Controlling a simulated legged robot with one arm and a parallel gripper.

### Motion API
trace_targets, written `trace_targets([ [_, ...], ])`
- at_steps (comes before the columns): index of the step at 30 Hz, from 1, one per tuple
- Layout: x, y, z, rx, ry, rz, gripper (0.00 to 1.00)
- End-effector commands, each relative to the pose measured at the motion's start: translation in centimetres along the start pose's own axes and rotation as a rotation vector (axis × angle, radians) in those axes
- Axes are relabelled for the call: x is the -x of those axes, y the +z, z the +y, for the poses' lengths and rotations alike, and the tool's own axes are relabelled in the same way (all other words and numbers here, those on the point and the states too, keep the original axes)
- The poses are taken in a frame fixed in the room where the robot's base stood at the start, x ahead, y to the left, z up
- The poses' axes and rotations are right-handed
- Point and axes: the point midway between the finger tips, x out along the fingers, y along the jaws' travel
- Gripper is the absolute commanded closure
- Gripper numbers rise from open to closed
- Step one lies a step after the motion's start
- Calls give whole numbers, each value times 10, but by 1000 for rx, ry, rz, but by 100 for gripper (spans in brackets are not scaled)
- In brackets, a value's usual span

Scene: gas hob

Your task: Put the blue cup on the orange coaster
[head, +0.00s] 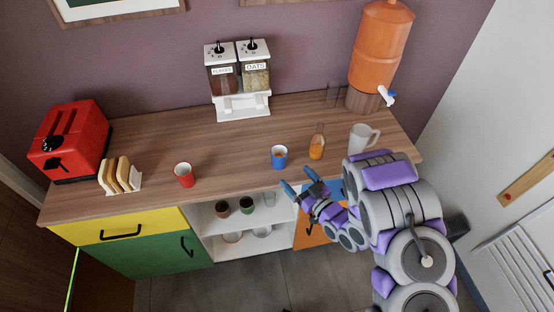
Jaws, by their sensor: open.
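The blue cup (279,158) stands upright on the wooden counter, right of the middle and near the front edge. Something orange-brown shows inside its mouth. I cannot make out an orange coaster; my arm hides part of the counter's right end. My gripper (297,180) is open and empty, with its fingers pointing up and left. In the picture it is just below and right of the blue cup, apart from it, by the counter's front edge.
A red cup (184,176) stands left on the counter (230,168). An orange-filled bottle (316,147) and a white mug (361,139) stand right of the blue cup. A dispenser (240,80), an orange urn (381,48), toast rack (120,177) and toaster (70,142) stand around.

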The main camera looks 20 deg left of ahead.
Motion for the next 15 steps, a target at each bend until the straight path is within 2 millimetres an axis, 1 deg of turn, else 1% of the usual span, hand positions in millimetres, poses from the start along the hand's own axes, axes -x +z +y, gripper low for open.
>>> trace_targets([
  [7,-4,4,3,-2,1,-12,8],
  [15,-19,3,1,5,0,-9,8],
])
